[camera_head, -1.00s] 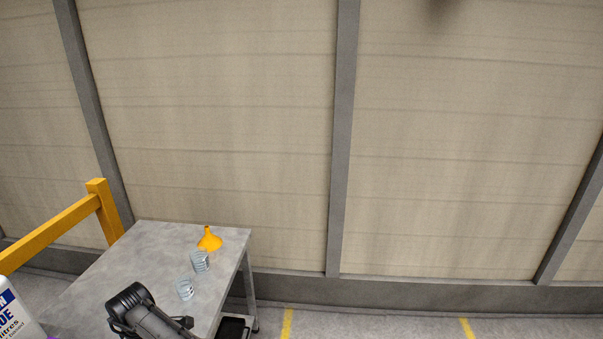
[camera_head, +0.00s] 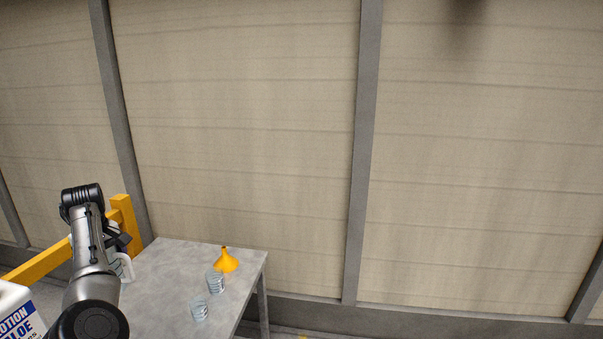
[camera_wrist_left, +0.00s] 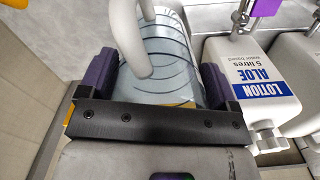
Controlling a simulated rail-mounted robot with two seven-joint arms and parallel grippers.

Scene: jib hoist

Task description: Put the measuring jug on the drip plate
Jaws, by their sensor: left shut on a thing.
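The measuring jug (camera_wrist_left: 172,55) is a pale, clear vessel with dark curved graduation lines and a white handle (camera_wrist_left: 135,40). In the left wrist view it sits between the purple fingertips of my left gripper (camera_wrist_left: 157,80), which is shut on it. In the head view my left gripper (camera_head: 118,242) is raised at the left, near the orange rail. Part of the jug (camera_head: 124,266) shows beside it, mostly hidden by my arm. I cannot make out the drip plate in either view. My right gripper is not in view.
A white lotion canister (camera_wrist_left: 253,85) stands right of the jug in the wrist view, with another beside it. A grey table (camera_head: 165,280) holds two small clear beakers (camera_head: 215,281) (camera_head: 199,309) and a yellow funnel (camera_head: 226,262). An orange rail (camera_head: 40,264) runs behind.

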